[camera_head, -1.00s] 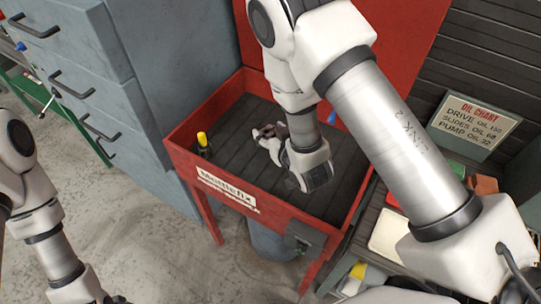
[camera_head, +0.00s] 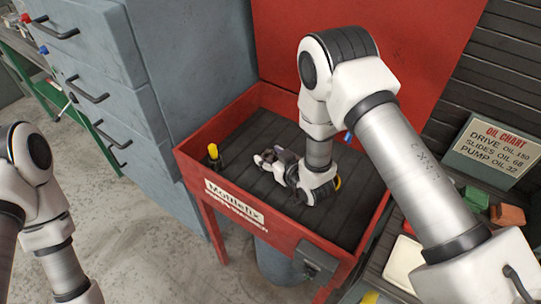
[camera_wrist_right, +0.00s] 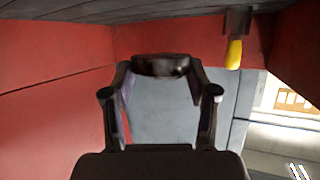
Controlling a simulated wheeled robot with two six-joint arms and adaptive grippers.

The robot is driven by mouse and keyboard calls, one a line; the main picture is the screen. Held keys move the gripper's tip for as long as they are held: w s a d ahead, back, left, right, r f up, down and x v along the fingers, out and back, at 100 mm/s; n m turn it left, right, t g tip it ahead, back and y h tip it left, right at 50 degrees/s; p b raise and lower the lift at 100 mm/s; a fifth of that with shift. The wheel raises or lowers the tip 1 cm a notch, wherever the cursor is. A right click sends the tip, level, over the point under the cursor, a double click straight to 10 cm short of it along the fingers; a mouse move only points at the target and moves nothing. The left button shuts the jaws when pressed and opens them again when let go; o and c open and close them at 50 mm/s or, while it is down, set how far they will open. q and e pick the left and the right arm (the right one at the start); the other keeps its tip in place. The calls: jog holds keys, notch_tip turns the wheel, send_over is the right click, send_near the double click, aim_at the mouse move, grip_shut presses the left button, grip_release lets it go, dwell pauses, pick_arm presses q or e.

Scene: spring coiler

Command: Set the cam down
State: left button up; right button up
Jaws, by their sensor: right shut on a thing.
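My right gripper (camera_head: 266,158) reaches down into the red tray (camera_head: 340,251) and lies low over its dark slatted floor, its fingers pointing left. In the right wrist view its two fingers (camera_wrist_right: 160,92) are shut on the cam (camera_wrist_right: 160,66), a small dark, glossy piece held between the fingertips. In the head view the cam is too small to tell from the dark finger parts. Whether it touches the tray floor cannot be told. My left arm shows at the left edge, but its gripper is out of view.
A yellow-topped item (camera_head: 213,152) stands in the tray's left corner; its yellow part also shows in the right wrist view (camera_wrist_right: 234,53). A yellow piece (camera_head: 338,183) shows beside my right wrist. The grey drawer cabinet (camera_head: 150,120) stands left. The tray floor right of my wrist looks mostly clear.

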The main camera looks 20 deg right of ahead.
jog(key=shift+f+b, duration=0.4)
jog(key=shift+f, duration=0.2)
jog(key=o, duration=1.3)
jog(key=shift+r, duration=0.1)
jog(key=shift+r+p, duration=0.4)
jog(key=shift+s+r, duration=0.2)
jog(key=shift+r, duration=0.1)
jog(key=b+v, duration=0.2)
jog(key=v, duration=0.9)
jog(key=shift+s+r, duration=0.2)
jog(key=shift+s, duration=0.05)
jog(key=shift+d, duration=0.1)
